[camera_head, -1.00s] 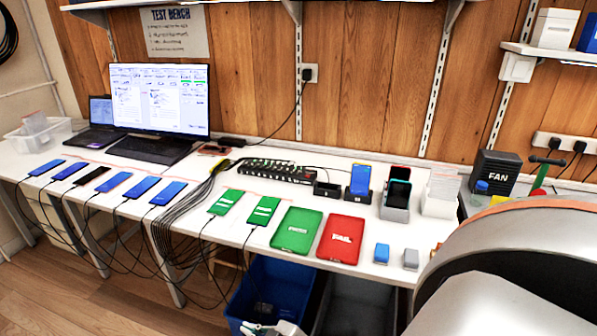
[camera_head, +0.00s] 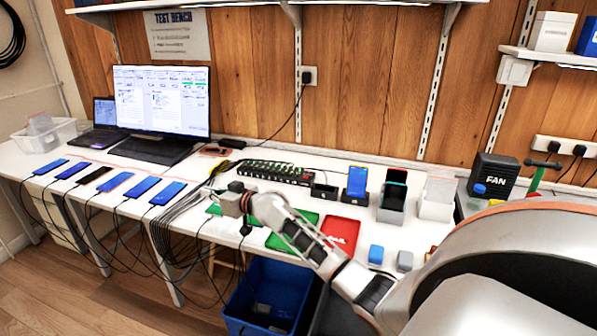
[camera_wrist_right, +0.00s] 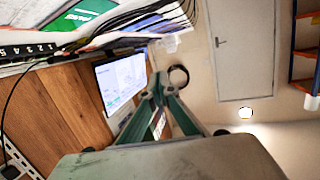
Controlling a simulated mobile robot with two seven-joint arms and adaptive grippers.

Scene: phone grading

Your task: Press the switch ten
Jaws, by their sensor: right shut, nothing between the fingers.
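The switch strip (camera_head: 275,172), a long black hub with a row of small switches and cables, lies at the back of the white table. In the right wrist view part of the numbered strip (camera_wrist_right: 28,50) shows at the left edge with low numbers; I cannot make out switch ten in either view. My right gripper (camera_head: 236,188) is over the table, left of and nearer than the strip, apart from it. In the right wrist view its fingers (camera_wrist_right: 155,88) are closed together with nothing between them. My left gripper is not in view.
Several phones (camera_head: 131,186) with cables lie along the left. My right arm partly covers the green tray (camera_head: 285,238) and the red tray (camera_head: 343,232). Phone stands (camera_head: 357,185) are right of the strip. A blue bin (camera_head: 265,290) is below.

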